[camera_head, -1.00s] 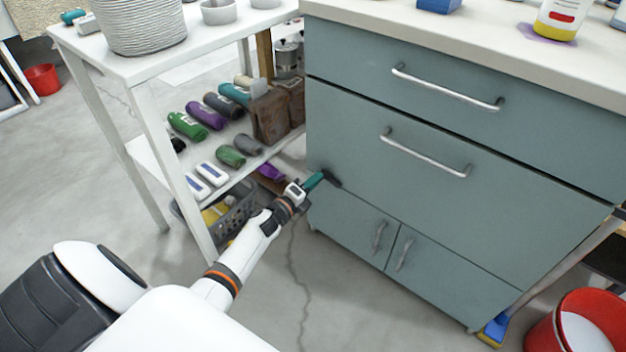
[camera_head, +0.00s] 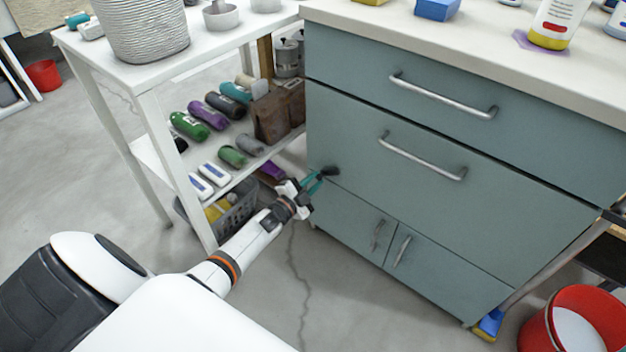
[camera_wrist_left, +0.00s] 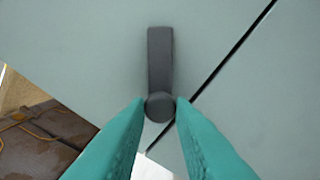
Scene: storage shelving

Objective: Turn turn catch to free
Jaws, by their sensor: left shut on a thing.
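The turn catch (camera_head: 331,171) is a small dark grey bar on the cabinet's left front edge, near the seam between the large drawer and the doors. In the left wrist view the catch (camera_wrist_left: 160,62) points up, with a round end at the bottom close to the diagonal seam. The bar lies on one side of that seam. My left gripper (camera_head: 322,177) has teal fingers and is shut on the catch. In the left wrist view its fingertips (camera_wrist_left: 160,108) sit at either side of the round end. My right gripper is not in view.
The grey-green cabinet (camera_head: 455,210) has two drawers above two doors (camera_head: 350,222). A red bucket (camera_head: 590,300) is at lower right. Floor in front is clear.

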